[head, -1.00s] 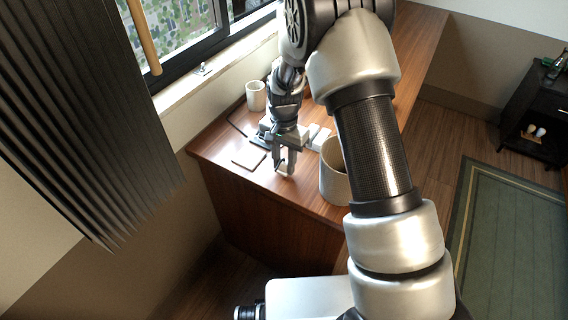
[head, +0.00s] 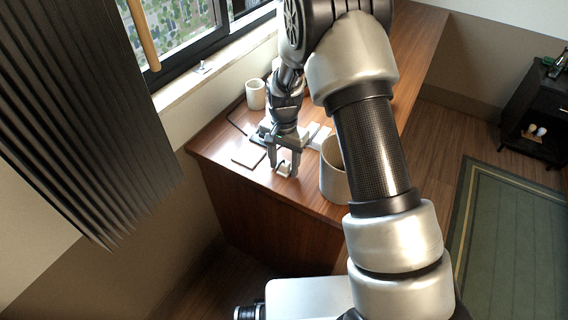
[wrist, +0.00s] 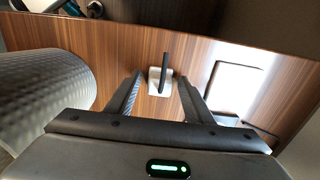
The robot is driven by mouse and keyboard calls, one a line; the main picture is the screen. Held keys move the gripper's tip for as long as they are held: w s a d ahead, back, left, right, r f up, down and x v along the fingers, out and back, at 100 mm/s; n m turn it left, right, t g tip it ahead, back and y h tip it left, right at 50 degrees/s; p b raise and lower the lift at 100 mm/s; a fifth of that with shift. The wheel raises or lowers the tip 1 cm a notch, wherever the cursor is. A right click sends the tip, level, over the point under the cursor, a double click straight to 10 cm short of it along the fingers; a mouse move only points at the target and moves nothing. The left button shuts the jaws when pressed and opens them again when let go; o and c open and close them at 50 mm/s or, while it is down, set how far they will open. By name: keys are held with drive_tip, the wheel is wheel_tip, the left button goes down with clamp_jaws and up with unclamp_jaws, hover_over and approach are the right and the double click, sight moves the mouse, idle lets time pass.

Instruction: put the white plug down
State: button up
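The white plug (head: 284,169) is at the near end of the wooden desk, between the fingers of my gripper (head: 283,163). My gripper (wrist: 160,82) is open, with one finger on each side of the plug.
A light round bin (head: 332,178) stands close to the right of my gripper; it fills the left of the wrist view (wrist: 45,92). A thin flat square (head: 248,158) lies to the left. A white cup (head: 256,95) stands near the window. The desk's near edge is close.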

drive_tip(key=shift+r, duration=0.1)
wheel_tip(320, 180, up, 13)
drive_tip(key=p, duration=0.2)
wheel_tip(320, 180, up, 11)
drive_tip(key=n+t, duration=0.2)
hover_over(284, 162)
drive_tip(key=s+d, duration=0.4)
drive_tip(key=s, duration=0.1)
drive_tip(key=s+d+r+n+t, duration=0.1)
drive_tip(key=s+d+r, duration=0.1)
drive_tip(key=s, duration=0.5)
drive_tip(key=s+d+r+n+t, duration=0.1)
drive_tip(key=s+d+r+n, duration=0.1)
drive_tip(key=s+r, duration=0.2)
drive_tip(key=s+d+r+n+t, duration=0.1)
drive_tip(key=s+d+r, duration=0.1)
drive_tip(key=s, duration=0.8)
drive_tip(key=shift+d+r+n+t, duration=0.3)
drive_tip(key=shift+d+r+n, duration=0.1)
drive_tip(key=shift+r, duration=0.5)
wheel_tip(284, 162, up, 13)
drive_tip(key=p, duration=1.3)
